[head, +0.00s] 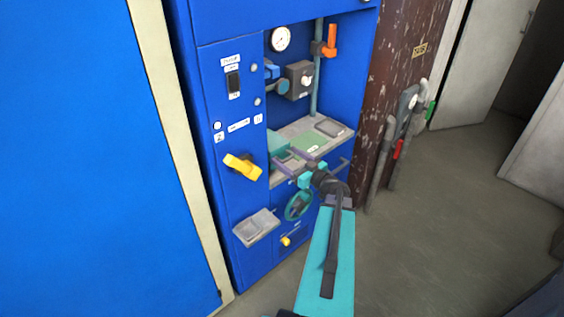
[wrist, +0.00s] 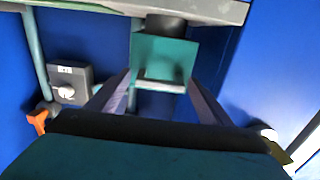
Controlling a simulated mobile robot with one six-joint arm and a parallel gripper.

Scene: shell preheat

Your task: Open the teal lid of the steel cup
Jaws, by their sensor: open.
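The teal lid (wrist: 165,50) shows in the wrist view as a squarish teal piece with a pale bar along its edge. A dark round part (wrist: 166,22), likely the cup's body, shows between it and the grey shelf. In the head view the teal lid (head: 279,144) is at the left end of the alcove shelf; the steel cup cannot be made out there. My gripper (head: 281,155) is open, its fingers reaching in toward the lid. In the wrist view my gripper (wrist: 160,83) has one finger on each side of the lid; contact cannot be told.
The grey shelf (head: 340,143) holds a green pad and a small plate. A yellow handle (head: 242,166) sticks out left of the alcove. A grey box with a white knob (head: 299,80) and an orange handle (head: 331,41) are above. A teal handwheel (head: 299,205) is below.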

